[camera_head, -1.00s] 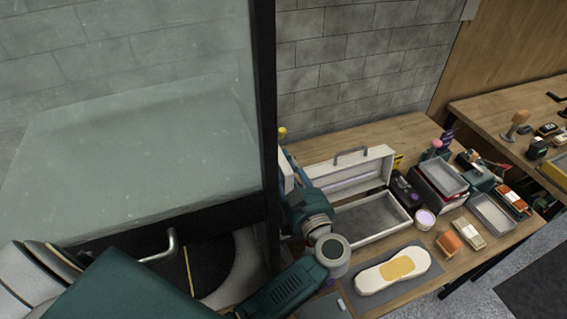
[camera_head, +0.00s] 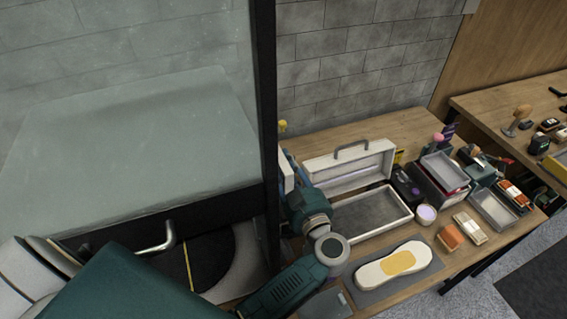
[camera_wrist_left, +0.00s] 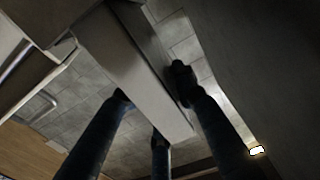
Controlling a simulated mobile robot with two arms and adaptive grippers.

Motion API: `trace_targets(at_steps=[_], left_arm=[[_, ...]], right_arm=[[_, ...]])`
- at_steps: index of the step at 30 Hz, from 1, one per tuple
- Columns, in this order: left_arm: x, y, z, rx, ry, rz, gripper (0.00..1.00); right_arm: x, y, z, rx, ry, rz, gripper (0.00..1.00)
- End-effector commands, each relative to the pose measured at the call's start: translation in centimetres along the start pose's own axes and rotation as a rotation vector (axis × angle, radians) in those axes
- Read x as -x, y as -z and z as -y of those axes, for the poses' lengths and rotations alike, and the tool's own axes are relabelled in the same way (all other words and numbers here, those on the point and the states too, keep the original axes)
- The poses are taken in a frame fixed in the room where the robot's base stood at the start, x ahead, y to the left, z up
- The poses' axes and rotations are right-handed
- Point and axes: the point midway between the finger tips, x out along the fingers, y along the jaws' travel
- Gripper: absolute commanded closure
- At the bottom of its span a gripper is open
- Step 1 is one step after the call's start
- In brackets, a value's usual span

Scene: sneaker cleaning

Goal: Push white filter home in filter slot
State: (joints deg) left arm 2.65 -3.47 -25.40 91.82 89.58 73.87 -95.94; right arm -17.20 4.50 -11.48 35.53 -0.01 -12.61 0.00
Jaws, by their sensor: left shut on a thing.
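A pale white block, which looks like the white filter (camera_wrist_left: 135,75), fills the middle of the left wrist view between my dark fingers. My left gripper (camera_wrist_left: 152,98) is shut on it. In the head view, part of a white piece (camera_head: 286,172) shows beside the dark upright post, at the end of my teal left arm. The post and the arm hide most of my left gripper there. I cannot make out the filter slot, or how far the filter sits in it. My right gripper is not in view.
A dark-framed glass panel (camera_head: 120,140) with a metal handle (camera_head: 158,238) stands at the left. An open white case (camera_head: 408,211), a sneaker sole on a grey mat (camera_head: 430,270), trays and brushes crowd the wooden bench to the right. A grey block wall (camera_head: 350,60) stands behind.

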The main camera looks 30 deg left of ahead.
Motion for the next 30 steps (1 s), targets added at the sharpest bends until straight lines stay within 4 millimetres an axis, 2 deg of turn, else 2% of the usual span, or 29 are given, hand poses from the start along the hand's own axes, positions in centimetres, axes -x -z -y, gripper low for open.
trace_targets(at_steps=[22,23,24,26,30], left_arm=[[0.0,-1.9,0.0,0.0,0.0,-0.001,1.0],[0.0,-1.8,0.0,0.0,0.0,-0.001,0.66],[0.0,-1.8,0.0,0.0,0.0,-0.001,0.58],[0.0,-1.8,0.0,0.0,0.0,-0.001,0.5],[0.0,-1.8,0.0,0.0,0.0,-0.001,0.5]], right_arm=[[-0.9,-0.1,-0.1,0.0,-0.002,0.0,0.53],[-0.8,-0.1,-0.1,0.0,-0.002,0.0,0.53],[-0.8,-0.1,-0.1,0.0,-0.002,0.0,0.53],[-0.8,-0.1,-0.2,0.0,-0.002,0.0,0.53],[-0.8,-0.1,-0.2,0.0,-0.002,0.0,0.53]])
